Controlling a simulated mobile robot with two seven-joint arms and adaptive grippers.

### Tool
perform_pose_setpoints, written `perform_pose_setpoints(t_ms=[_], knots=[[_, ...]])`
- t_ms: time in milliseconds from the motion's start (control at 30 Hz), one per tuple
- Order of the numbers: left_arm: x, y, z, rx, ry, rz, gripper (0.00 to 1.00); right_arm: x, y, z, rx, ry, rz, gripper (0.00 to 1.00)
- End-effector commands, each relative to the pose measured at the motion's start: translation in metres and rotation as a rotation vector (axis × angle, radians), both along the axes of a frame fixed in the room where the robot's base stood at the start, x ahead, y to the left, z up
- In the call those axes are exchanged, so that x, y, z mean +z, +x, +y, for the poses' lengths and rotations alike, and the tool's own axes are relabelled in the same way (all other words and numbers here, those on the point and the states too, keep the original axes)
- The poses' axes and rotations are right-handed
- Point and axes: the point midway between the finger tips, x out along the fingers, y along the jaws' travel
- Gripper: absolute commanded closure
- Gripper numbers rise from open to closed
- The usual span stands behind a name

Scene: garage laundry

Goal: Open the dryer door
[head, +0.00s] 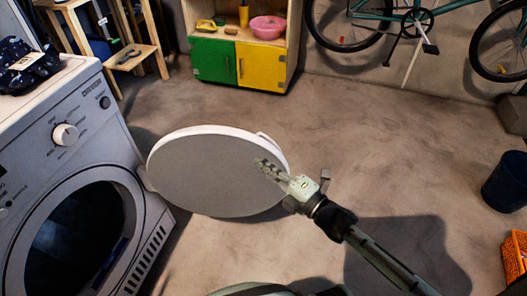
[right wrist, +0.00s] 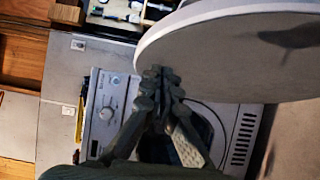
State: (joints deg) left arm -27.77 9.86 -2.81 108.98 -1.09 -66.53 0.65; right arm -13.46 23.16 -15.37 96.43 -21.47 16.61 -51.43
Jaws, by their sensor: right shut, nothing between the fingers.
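The dryer (head: 75,150) stands at the left in the head view, with its round opening (head: 75,240) uncovered and dark inside. Its round door (head: 215,172), grey with a white rim, is swung wide out to the right of the opening. My right gripper (head: 263,164) is shut and empty. It overlaps the right part of the door in the head view; I cannot tell whether it touches. In the right wrist view the shut fingers (right wrist: 160,80) are beside the door's edge (right wrist: 225,55), with the dryer front (right wrist: 105,105) behind. My left gripper is not in view.
Dark folded cloth (head: 28,65) lies on the dryer top. A wooden step stool (head: 130,55) and a cabinet with green and yellow doors (head: 240,65) stand at the back. A bicycle (head: 410,25), dark bin (head: 505,182) and orange crate (head: 515,258) are at the right. The middle floor is clear.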

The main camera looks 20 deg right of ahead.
Motion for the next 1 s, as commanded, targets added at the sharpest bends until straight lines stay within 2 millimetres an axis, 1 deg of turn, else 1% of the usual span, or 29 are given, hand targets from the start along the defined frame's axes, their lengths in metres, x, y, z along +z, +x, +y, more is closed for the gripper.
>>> perform_pose_setpoints(t_ms=[33,100,200,300,700,800,867,933,1000], knots=[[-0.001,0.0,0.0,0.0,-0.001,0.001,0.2,0.001,0.01,0.001,-0.001,-0.001,-0.002,1.0],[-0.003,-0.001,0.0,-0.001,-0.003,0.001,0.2,0.001,0.021,-0.004,-0.001,-0.003,-0.001,1.0],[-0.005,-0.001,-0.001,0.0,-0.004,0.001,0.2,0.001,0.031,-0.007,0.0,-0.001,0.0,1.0],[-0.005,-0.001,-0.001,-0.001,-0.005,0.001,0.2,0.0,0.037,-0.009,0.001,0.001,0.0,1.0],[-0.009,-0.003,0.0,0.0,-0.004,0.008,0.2,0.0,0.04,-0.011,0.001,0.001,0.0,1.0],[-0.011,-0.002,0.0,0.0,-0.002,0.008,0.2,-0.001,0.046,-0.012,0.013,-0.002,-0.003,1.0],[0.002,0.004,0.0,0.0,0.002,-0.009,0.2,-0.002,0.053,-0.014,0.032,-0.001,-0.006,1.0],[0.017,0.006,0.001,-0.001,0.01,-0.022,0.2,-0.003,0.066,-0.019,0.064,-0.004,-0.009,1.0],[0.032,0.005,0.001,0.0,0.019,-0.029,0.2,-0.004,0.08,-0.03,0.1,-0.009,-0.008,1.0]])
